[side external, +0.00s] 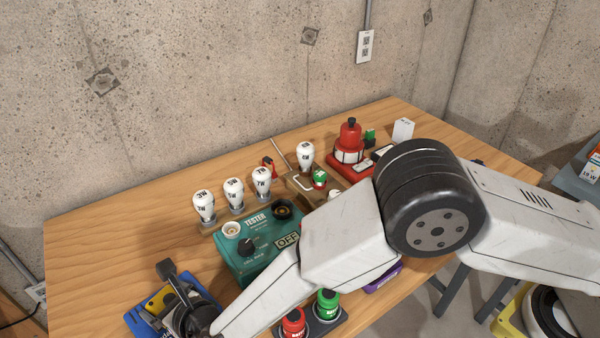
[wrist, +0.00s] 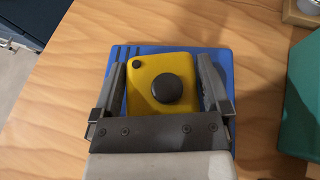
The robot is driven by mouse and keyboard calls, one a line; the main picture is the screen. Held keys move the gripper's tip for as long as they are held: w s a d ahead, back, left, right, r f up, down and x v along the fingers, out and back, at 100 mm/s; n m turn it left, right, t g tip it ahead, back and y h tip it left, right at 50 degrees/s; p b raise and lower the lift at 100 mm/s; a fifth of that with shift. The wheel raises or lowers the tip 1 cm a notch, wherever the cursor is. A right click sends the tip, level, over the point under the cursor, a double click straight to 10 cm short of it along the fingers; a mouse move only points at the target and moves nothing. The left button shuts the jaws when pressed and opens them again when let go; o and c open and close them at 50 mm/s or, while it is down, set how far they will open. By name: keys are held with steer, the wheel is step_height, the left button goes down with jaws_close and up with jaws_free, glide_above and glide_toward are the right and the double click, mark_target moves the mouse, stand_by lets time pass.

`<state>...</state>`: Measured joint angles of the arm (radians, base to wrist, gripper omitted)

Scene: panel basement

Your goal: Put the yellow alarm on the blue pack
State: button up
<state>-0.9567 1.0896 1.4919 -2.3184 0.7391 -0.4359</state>
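The yellow alarm (wrist: 146,101), a rounded yellow block with a large black knob and a small black dot, lies over the blue pack (wrist: 122,54) in the wrist view. It looks to rest flat on the pack, inside its outline. My gripper (wrist: 162,72) has one finger on each side of the alarm, with narrow gaps showing, so it looks open around it. In the side view my gripper (side external: 178,290) is low over the blue pack (side external: 145,325) at the table's front left. The yellow alarm (side external: 156,301) shows there only partly, behind the fingers.
A teal tester box (side external: 245,262) stands right of the pack; it also edges into the wrist view (wrist: 302,105). Several white bulbs (side external: 234,190) stand behind it. Red (side external: 293,322) and green (side external: 327,304) items sit at the front. The table's left (side external: 90,240) is clear.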

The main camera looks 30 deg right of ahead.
steer(key=shift+r, duration=0.2)
steer(key=v, duration=1.2)
stand_by(0.4)
steer(key=shift+d, duration=0.1)
stand_by(0.4)
steer(key=w+d+r+m+g+h, duration=0.1)
steer(key=w+d+m+g+h, duration=0.2)
steer(key=d+m, duration=0.75)
steer(key=w+d+r+m+g+h, duration=0.15)
steer(key=d+m+h, duration=0.4)
steer(key=d, duration=0.95)
steer(key=s+d+r+m+g+y, duration=0.1)
steer(key=s+d+m+g, duration=0.1)
steer(key=s+d+m, duration=0.3)
steer(key=s+d+r+m+g+y, duration=0.1)
steer(key=s+d+m, duration=0.4)
steer(key=d+m, duration=0.7)
steer(key=m+g+y, duration=0.1)
steer(key=m+g, duration=0.1)
steer(key=m, duration=0.5)
steer(key=shift+d, duration=0.2)
